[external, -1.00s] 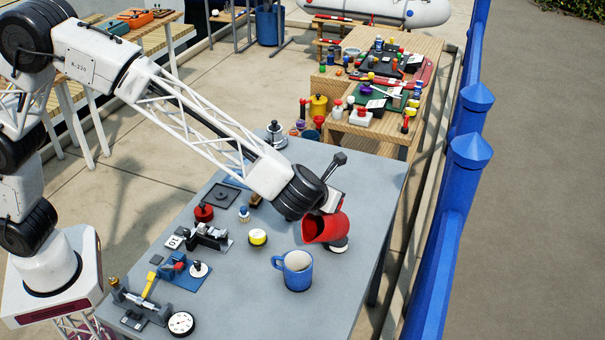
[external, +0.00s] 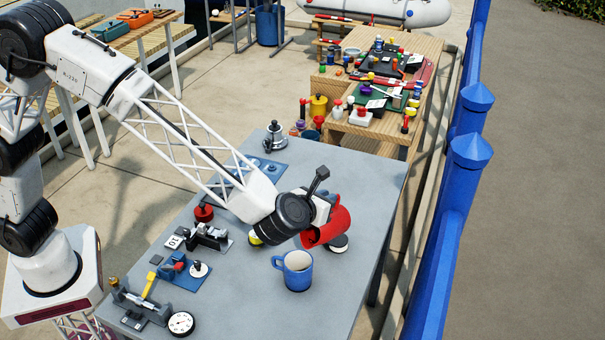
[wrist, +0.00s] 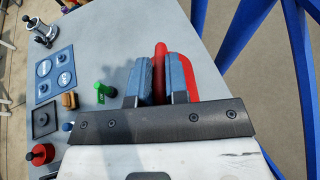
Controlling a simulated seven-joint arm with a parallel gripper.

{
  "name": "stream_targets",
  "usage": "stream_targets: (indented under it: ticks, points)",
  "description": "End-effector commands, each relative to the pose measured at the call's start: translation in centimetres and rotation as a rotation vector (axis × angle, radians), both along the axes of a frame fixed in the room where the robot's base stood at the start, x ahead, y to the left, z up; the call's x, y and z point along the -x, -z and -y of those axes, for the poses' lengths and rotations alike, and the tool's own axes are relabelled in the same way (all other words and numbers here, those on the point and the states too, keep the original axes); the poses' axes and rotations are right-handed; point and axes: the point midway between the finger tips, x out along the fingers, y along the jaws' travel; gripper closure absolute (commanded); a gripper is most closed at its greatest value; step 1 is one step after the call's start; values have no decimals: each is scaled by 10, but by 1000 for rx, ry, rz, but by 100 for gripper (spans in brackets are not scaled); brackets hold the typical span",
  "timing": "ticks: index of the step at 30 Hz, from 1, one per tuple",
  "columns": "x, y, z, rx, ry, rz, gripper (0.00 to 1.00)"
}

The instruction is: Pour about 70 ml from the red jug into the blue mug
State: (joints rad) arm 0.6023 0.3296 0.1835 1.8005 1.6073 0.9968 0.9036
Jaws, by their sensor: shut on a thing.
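The red jug (external: 328,233) is held above the grey table, tilted with its mouth toward the lower left and the blue mug. In the external view the fingers are mostly hidden behind my wrist. No stream of liquid is visible.
A red knob (external: 204,213), small fixtures (external: 207,238) and a white dial (external: 181,323) lie along the table's left side. A blue fence (external: 455,200) runs along the right. The table's right front is clear.

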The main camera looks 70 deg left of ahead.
Motion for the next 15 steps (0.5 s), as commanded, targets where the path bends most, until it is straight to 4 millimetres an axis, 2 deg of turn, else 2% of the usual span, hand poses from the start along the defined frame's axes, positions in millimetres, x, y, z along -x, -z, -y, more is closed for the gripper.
stream_targets:
  ticks: [15]
  points:
    - [10, -7, 6, -41, 1, 74, 100]
